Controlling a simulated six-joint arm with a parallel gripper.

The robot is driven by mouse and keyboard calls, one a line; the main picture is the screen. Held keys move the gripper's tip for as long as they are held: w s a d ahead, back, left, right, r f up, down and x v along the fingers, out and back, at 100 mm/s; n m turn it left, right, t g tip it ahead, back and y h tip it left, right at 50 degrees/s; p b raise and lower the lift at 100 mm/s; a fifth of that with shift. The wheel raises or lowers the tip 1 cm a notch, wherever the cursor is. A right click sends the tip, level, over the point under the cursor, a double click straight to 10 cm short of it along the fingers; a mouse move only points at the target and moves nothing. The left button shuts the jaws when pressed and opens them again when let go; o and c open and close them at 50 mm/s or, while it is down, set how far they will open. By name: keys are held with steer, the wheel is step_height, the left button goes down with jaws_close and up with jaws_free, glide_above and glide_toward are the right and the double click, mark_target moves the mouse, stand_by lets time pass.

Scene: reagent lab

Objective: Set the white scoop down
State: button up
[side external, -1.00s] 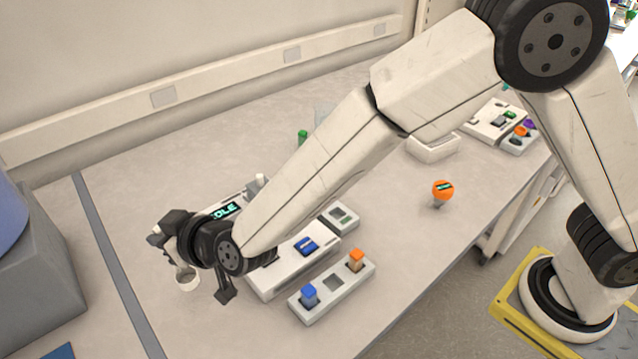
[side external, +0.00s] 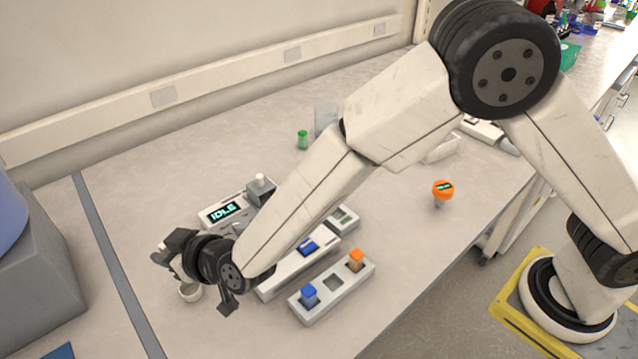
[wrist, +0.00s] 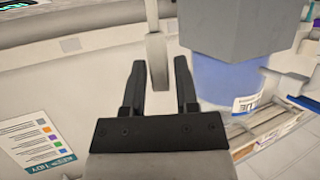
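The white scoop's upright handle (wrist: 156,60) shows between the fingers of my gripper (wrist: 160,75) in the wrist view. A clear gap shows on the handle's right side, so the fingers look open around it. The handle runs out of the top of that view. In the side view a small white round cup (side external: 190,292), which looks like the scoop's bowl, is just below my gripper (side external: 168,254), at the bench surface. My wrist hides the scoop's handle there.
A device with an IDLE display (side external: 224,212) and a rack with blue and orange caps (side external: 332,290) stand close right of my gripper. An orange-topped item (side external: 443,190) and a green-capped vial (side external: 302,139) stand farther off. A blue barrel (wrist: 225,85) is beyond the bench.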

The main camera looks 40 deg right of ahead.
steer(key=shift+o, duration=0.7)
steer(key=v, duration=1.2)
steer(key=shift+d+r, duration=0.1)
steer(key=shift+d, duration=0.05)
